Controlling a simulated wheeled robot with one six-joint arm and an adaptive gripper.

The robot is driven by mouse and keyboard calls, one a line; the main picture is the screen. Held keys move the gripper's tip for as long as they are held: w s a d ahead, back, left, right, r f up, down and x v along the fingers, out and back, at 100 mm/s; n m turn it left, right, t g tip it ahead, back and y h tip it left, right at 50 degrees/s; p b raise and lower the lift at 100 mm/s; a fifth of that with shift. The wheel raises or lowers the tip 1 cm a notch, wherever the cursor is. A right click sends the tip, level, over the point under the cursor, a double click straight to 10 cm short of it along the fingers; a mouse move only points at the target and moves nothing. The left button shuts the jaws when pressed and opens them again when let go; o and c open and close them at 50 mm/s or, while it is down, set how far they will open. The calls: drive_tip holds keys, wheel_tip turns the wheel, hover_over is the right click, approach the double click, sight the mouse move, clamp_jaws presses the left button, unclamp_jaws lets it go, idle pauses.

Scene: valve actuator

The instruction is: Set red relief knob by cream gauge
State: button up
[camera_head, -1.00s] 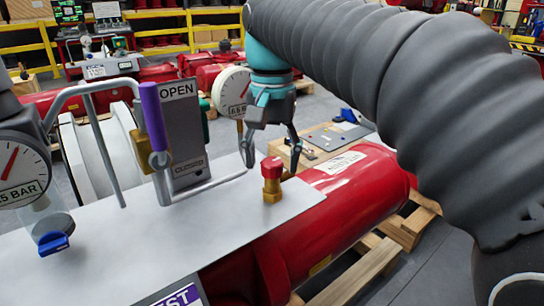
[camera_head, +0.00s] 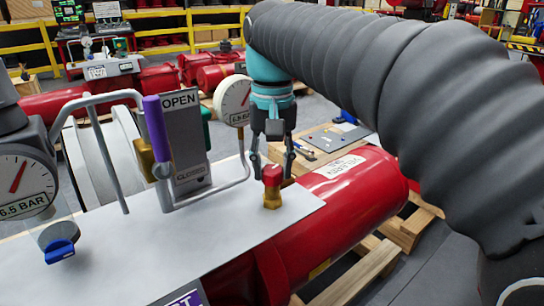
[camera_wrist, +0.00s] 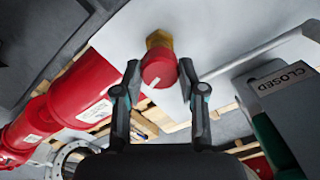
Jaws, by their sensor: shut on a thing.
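The red relief knob (camera_head: 271,174) stands upright on a brass fitting (camera_head: 272,197) near the right edge of a grey plate. The wrist view shows the knob (camera_wrist: 158,69) with a white mark on its face, between the two fingertips. My gripper (camera_head: 271,167) comes down from above and is shut on the knob; its fingers also show in the wrist view (camera_wrist: 160,72). The cream gauge (camera_head: 232,100) stands behind and left of the knob. It has a red needle pointing up and right, and a label too small to read surely.
A purple-handled lever (camera_head: 154,122) and an OPEN/CLOSED panel (camera_head: 183,135) stand left of the knob, with a bent grey pipe close by. Another gauge (camera_head: 20,187) reading 6.5 BAR is at far left, above a blue knob (camera_head: 59,250). A red cylinder (camera_head: 350,205) lies right.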

sight(272, 169)
drive_tip(key=o, duration=1.1)
drive_tip(key=shift+o, duration=0.2)
drive_tip(key=shift+r, duration=0.1)
wheel_tip(272, 169, up, 12)
drive_tip(key=s+d+f+t, duration=0.2)
drive_tip(key=s+d+f, duration=0.2)
drive_tip(key=f, duration=0.5)
drive_tip(key=s+d+f+t, duration=0.1)
drive_tip(key=s+d+f, duration=0.3)
drive_tip(key=f, duration=0.5)
drive_tip(key=s+d+f+t, duration=0.2)
drive_tip(key=s+d+f, duration=0.2)
drive_tip(key=f, duration=0.5)
drive_tip(key=shift+s+d+f+t, duration=0.2)
drive_tip(key=shift+s+d+t, duration=0.1)
drive_tip(key=shift+s, duration=0.5)
